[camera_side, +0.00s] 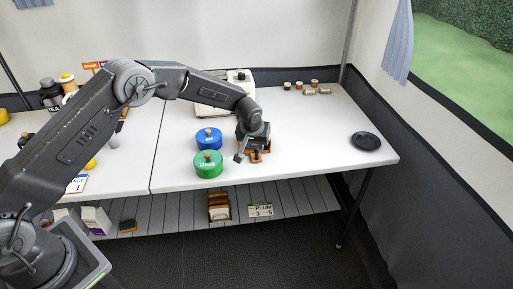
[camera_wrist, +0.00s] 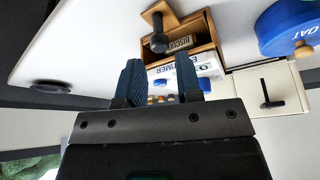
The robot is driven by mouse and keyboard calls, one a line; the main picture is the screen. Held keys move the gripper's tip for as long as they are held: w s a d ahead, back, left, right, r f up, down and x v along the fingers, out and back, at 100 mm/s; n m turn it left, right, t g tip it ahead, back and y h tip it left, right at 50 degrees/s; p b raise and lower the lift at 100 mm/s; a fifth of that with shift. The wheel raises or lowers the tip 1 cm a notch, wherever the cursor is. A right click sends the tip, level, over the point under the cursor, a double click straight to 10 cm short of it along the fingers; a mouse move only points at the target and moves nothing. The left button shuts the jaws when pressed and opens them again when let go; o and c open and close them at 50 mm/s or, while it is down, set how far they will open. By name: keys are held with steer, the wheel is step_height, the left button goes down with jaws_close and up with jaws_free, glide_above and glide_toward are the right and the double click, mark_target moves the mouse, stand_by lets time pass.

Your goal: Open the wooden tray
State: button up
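The wooden tray (camera_wrist: 206,28) shows in the wrist view as a light-brown box just beyond my fingertips, with a "BISCUI..." label inside it. A dark knob (camera_wrist: 158,43) stands at its left side, close to a wooden end piece. In the side view, parts of the wooden tray (camera_side: 266,152) show under and right of my gripper (camera_side: 247,150). My gripper (camera_wrist: 159,60) is open, its two blue fingers apart, with the knob a little beyond them and not between them. I cannot tell how far the tray is open.
A blue OAT tin (camera_side: 208,138) and a green tin (camera_side: 208,163) stand left of my gripper. A timer (camera_wrist: 178,75) shows behind my fingers in the wrist view. A black dish (camera_side: 366,140) lies at the right; the table between is clear.

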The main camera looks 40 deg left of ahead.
mark_target(257, 148)
steer(key=shift+x, duration=1.95)
steer(key=shift+c, duration=0.3)
jaws_close()
